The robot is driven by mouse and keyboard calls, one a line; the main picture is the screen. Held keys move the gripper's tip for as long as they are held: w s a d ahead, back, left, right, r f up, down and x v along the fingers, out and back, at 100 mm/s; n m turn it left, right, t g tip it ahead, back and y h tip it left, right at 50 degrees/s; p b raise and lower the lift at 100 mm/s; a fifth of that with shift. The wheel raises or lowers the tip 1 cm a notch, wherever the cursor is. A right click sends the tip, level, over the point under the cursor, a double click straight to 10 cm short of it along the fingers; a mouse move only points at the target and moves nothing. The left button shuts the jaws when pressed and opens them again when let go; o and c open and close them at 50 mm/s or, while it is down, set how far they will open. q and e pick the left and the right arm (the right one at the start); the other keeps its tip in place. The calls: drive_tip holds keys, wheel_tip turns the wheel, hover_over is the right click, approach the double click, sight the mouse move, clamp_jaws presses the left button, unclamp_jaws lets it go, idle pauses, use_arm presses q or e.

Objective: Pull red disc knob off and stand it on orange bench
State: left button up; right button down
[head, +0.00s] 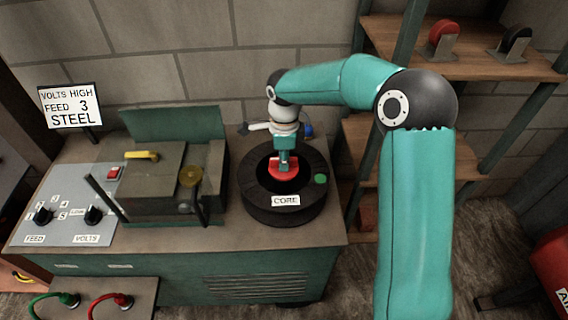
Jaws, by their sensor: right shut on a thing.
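My right gripper (284,165) points down into the black ring marked CORE (257,206) on the green machine. It is shut on a red piece (276,174) inside the ring's opening, which looks like the red disc knob. The fingers cover part of it, and I cannot tell whether it is still attached below. An orange surface (15,270) shows at the lower left edge, mostly cut off; I cannot tell if it is the orange bench. My left gripper is not in view.
The machine has a control panel (62,215) with black knobs, a yellow handle (142,155) and upright levers. A sign (70,106) stands behind. Wooden shelves (470,55) at the right hold a red disc (442,33) and a black disc (515,42). A red tank (555,270) is lower right.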

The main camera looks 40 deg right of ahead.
drive_tip(key=shift+s+a+f, duration=0.1)
drive_tip(key=shift+s+f, duration=0.15)
drive_tip(key=shift+f, duration=0.15)
drive_tip(key=shift+w+r+p, duration=0.2)
drive_tip(key=shift+r+p, duration=0.75)
drive_tip(key=shift+r, duration=0.35)
drive_tip(key=shift+r+p, duration=1.1)
drive_tip(key=shift+r, duration=0.6)
